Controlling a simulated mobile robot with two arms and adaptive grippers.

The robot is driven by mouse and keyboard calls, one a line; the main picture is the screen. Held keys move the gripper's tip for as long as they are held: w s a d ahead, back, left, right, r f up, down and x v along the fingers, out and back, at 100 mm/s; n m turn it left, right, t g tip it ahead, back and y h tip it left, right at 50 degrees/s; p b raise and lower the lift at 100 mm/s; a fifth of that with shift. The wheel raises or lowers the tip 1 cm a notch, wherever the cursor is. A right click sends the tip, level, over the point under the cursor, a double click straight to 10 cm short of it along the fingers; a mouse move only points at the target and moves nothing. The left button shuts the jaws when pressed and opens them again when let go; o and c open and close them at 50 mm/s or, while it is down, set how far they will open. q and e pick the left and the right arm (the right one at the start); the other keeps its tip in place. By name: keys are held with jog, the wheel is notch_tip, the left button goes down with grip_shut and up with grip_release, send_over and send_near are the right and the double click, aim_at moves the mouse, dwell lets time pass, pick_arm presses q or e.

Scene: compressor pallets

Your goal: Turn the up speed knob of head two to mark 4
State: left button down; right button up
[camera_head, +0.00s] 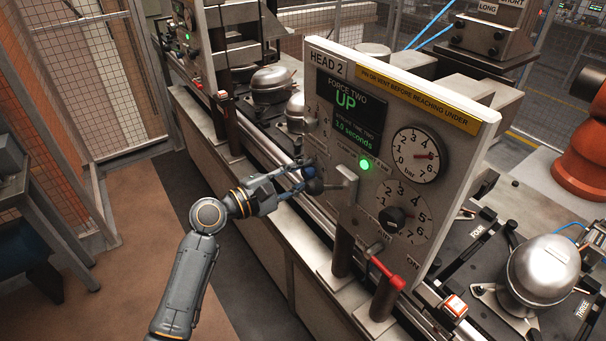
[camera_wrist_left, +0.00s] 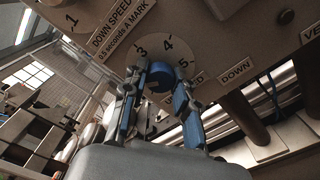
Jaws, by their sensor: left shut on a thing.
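The head two panel (camera_head: 350,110) stands in the middle of the head view, its screen reading FORCE TWO UP. My left gripper (camera_head: 300,183) is at the panel's lower left. In the left wrist view my gripper (camera_wrist_left: 161,80) has its fingers on both sides of a blue knob (camera_wrist_left: 160,70), shut on it. The label below is mostly hidden by the fingers; only a few letters show. A DOWN SPEED label (camera_wrist_left: 120,28) lies above. I cannot read the knob's pointer.
A grey lever (camera_head: 345,185) and a red-handled lever (camera_head: 385,270) stick out near my gripper. The panel also has a bar gauge (camera_head: 416,155) and a black knob (camera_head: 391,219) on a dial. A DOWN label (camera_wrist_left: 236,72) is right of the blue knob.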

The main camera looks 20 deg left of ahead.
pick_arm(q)
jog(key=m+b, duration=0.2)
jog(key=m, duration=0.1)
jog(key=shift+f+b, duration=0.25)
jog(key=shift+b, duration=0.05)
jog(key=m+b, duration=0.2)
jog(key=shift+m, duration=0.3)
jog(key=m+b, duration=0.4)
jog(key=m, duration=0.2)
jog(key=shift+b, duration=0.4)
jog(key=m+b, duration=0.2)
jog(key=m, duration=0.2)
jog(key=m+b, duration=0.1)
jog(key=m, duration=0.1)
jog(key=shift+m+b, duration=0.35)
jog(key=shift+m, duration=0.05)
jog(key=shift+m+b, duration=0.5)
jog(key=shift+m, duration=0.7)
jog(key=shift+r+m+b, duration=0.1)
jog(key=shift+m+b, duration=0.2)
jog(key=shift+m, duration=1)
